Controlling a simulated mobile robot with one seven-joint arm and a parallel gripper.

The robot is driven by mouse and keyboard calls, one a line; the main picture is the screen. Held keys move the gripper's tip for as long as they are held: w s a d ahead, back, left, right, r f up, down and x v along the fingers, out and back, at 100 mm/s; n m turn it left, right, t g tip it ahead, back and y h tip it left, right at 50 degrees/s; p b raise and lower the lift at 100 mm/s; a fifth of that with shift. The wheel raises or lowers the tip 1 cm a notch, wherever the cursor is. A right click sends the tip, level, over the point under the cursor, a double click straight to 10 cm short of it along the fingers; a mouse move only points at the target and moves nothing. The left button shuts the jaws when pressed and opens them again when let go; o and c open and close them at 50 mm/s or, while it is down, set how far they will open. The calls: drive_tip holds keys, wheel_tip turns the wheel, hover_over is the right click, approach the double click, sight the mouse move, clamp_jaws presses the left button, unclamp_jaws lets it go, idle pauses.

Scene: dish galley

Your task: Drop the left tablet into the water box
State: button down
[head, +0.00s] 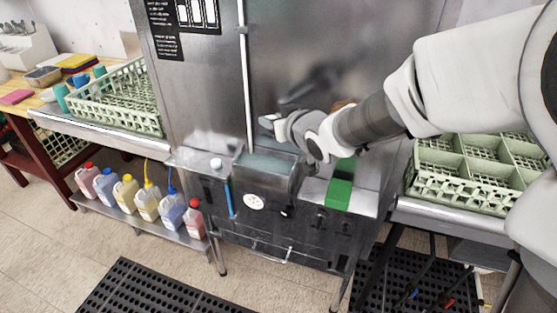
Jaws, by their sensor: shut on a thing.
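My gripper (267,122) is in front of the steel machine front, above the open steel water box (268,167). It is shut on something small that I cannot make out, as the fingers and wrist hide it. A small round white piece, perhaps a tablet (217,163), lies on the steel ledge left of the water box, apart from my gripper. I cannot tell whether it is the left one of a pair. The inside of the water box shows only in part.
Green dish racks stand at left (140,118) and right (455,190). Several coloured bottles (147,205) line a low shelf. Black mats (150,290) lie on the floor.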

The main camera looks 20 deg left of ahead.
wheel_tip(320, 180, down, 6)
drive_tip(key=b, duration=0.4)
drive_tip(key=shift+r, duration=0.15)
drive_tip(key=shift+c, duration=2.2)
unclamp_jaws()
drive_tip(key=p+v, duration=0.2)
drive_tip(key=v, duration=1.5)
drive_tip(key=shift+s+r, duration=0.15)
drive_tip(key=shift+s, duration=0.05)
